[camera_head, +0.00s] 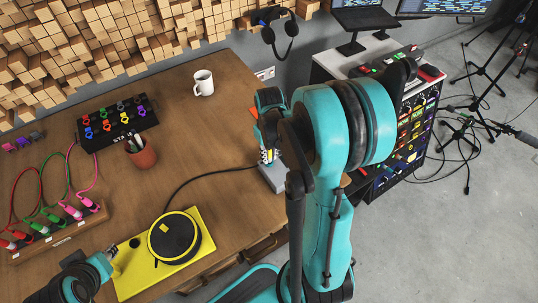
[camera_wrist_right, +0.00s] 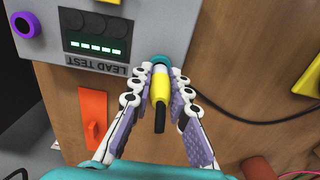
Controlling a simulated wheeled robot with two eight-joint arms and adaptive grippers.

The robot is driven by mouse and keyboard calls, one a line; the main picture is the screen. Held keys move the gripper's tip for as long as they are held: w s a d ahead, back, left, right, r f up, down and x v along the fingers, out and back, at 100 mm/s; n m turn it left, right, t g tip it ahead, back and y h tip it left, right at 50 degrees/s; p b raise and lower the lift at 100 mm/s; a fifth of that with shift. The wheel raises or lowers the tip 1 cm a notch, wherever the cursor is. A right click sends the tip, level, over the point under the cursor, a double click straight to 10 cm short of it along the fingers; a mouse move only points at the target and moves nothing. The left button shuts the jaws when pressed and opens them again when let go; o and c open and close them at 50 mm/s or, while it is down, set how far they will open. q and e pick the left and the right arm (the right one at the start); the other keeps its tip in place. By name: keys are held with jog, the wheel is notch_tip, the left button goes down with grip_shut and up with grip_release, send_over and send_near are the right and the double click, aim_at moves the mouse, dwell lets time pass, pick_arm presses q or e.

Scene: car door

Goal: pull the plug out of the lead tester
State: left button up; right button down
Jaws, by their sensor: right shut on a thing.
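The lead tester is a grey box (camera_wrist_right: 165,25) at the top of the right wrist view, with upside-down "LEAD TEST" lettering and a row of lit green lights. Its grey edge also shows in the head view (camera_head: 273,179). The yellow plug (camera_wrist_right: 160,86), with a black tail end, sits at the teal ring socket (camera_wrist_right: 158,60) on the box's near edge. My right gripper (camera_wrist_right: 159,72) is shut on the plug, one finger on each side; in the head view it (camera_head: 267,156) is partly hidden by my arm. My left gripper (camera_head: 108,262) is by the yellow turntable, its jaws unclear.
The yellow turntable (camera_head: 190,268) stands at the table's front, with a black cable running towards the tester. A plug rack (camera_head: 62,232), a pedal board (camera_head: 95,140), a pen cup (camera_head: 140,155) and a white mug (camera_head: 204,83) stand on the table (camera_head: 235,125). An orange piece (camera_wrist_right: 93,115) is near the tester.

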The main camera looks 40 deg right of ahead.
jog(key=shift+r+p, duration=1.9)
jog(key=shift+r, duration=0.7)
